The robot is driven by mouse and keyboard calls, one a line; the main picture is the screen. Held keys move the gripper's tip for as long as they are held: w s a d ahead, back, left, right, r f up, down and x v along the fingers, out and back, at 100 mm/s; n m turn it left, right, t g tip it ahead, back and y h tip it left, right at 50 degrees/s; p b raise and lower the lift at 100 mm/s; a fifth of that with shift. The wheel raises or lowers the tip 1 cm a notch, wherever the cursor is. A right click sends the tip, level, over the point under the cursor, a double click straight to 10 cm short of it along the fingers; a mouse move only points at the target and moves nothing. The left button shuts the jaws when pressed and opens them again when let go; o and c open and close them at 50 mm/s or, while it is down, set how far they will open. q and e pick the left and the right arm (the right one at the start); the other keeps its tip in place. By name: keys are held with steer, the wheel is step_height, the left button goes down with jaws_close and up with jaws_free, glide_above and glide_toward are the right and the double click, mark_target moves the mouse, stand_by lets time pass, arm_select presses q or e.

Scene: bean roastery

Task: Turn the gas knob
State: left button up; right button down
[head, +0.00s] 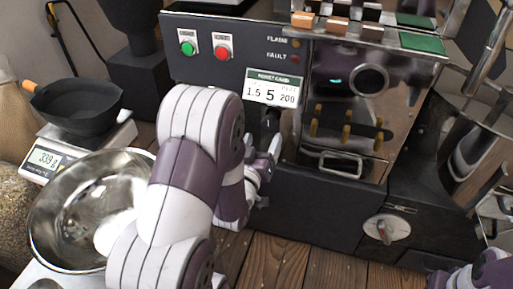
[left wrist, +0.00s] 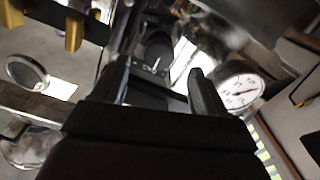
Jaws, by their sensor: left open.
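My right gripper is out of view.
A green button (head: 187,48) and a red button (head: 222,53) sit upper left on the panel. A metal bowl (head: 50,215) and a scale (head: 45,160) with a black pan stand left. A gauge (left wrist: 241,91) shows right of the fingers.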

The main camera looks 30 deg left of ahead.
arm_select(q)
steer(key=v, duration=0.6)
steer(key=shift+s+p, duration=0.25)
steer(key=shift+p, duration=0.2)
steer(key=s+f+m+g+h, duration=0.2)
steer(key=s+f+g, duration=0.1)
steer(key=f+g, duration=0.65)
steer(key=s+d+r+m+g+h+p, duration=0.2)
steer(key=s+d+r+m+g+p, duration=0.1)
steer(key=s+d+g, duration=0.35)
step_height(320, 180, up, 43)
steer(key=w+d+m+p, duration=0.1)
steer(key=d+p, duration=0.1)
steer(key=p, duration=3.7)
steer(key=shift+w+d, duration=0.2)
steer(key=shift+d, duration=0.15)
